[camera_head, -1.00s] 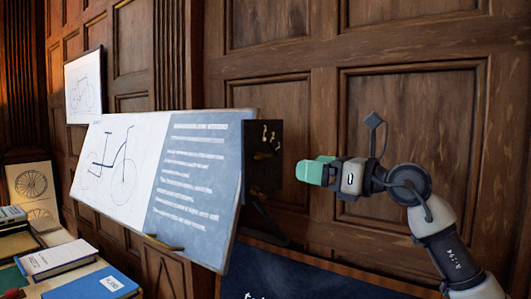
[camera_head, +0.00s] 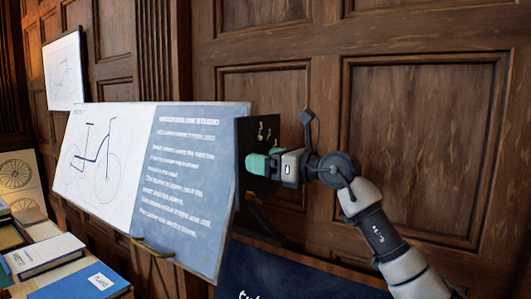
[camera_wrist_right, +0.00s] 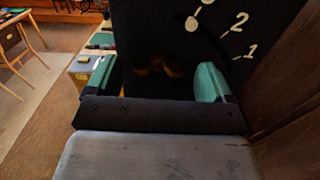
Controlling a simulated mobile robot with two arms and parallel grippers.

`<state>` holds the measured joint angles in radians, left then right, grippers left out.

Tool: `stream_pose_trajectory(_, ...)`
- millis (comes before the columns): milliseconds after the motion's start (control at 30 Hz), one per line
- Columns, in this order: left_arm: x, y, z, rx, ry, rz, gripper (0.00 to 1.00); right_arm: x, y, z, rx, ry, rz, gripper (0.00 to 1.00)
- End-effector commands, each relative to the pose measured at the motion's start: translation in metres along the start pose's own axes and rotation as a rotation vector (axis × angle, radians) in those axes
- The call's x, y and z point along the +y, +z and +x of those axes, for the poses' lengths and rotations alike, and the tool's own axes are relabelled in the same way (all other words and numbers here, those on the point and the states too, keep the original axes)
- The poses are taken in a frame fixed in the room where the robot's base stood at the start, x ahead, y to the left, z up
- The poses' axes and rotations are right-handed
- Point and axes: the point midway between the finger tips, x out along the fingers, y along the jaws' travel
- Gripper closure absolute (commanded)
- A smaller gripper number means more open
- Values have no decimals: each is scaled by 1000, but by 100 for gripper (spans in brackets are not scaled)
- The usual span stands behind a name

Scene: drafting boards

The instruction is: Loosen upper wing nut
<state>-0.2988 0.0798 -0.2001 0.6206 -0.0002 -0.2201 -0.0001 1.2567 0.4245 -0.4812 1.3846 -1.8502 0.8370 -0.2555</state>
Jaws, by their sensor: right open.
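A black side plate (camera_head: 243,130) stands at the right edge of the tilted drafting board (camera_head: 190,107). In the right wrist view the plate (camera_wrist_right: 140,30) carries pale numerals, among them 2 and 1. A dim brass wing nut (camera_wrist_right: 160,68) shows against the plate, between and beyond my green fingertips; I cannot tell from the view alone whether it is the upper one. My right gripper (camera_head: 258,164) is open at the plate, and its fingers (camera_wrist_right: 157,78) lie either side of the nut without visible contact. In the head view the gripper hides the nut. My left gripper is not in view.
Books (camera_head: 45,254) lie on a table at the lower left. Framed bicycle drawings hang and lean at the left. A dark blue panel (camera_head: 280,275) stands below the drafting board. The wood-panelled wall (camera_head: 420,120) is close behind my right arm.

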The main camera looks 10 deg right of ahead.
Motion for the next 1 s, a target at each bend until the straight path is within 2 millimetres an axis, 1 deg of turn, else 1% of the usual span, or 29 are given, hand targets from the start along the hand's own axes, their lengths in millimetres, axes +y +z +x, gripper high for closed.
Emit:
stream_pose_trajectory(100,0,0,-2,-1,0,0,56,0,0,4,0,0,-1,17)
stream_pose_trajectory(333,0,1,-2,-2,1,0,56,0,-1,5,0,0,-1,17)
stream_pose_trajectory(600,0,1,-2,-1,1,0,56,0,0,4,0,0,0,58)
stream_pose_trajectory(667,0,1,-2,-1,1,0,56,0,0,4,0,0,0,66)
stream_pose_trajectory(867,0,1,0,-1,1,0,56,0,0,4,-1,0,-13,66)
stream_pose_trajectory(1000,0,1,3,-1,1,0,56,0,-1,4,-1,0,-54,66)
